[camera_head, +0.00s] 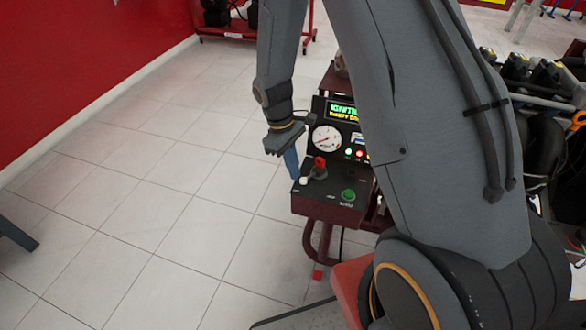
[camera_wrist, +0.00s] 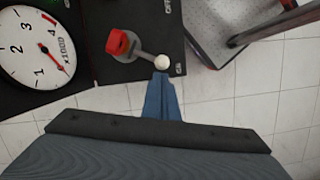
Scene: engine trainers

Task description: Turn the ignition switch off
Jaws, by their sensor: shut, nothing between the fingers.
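The ignition switch (camera_head: 319,169) is on the front panel of the engine trainer, with a red knob and a lever ending in a white ball. In the wrist view the switch (camera_wrist: 136,50) shows its lever pointing right and slightly down, the ball beside a small label that seems to read ON. A label that seems to read OFF is farther up. My gripper (camera_head: 295,174) is shut and empty, its blue fingers pointing down at the ball's side. In the wrist view the fingertips (camera_wrist: 161,77) are right beside the ball; I cannot tell if they touch.
A round dial (camera_head: 326,139), a lit display (camera_head: 342,110) and a green button (camera_head: 348,195) are on the same panel. My arm hides the panel's right part. Cluttered engine equipment (camera_head: 540,85) stands at the right.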

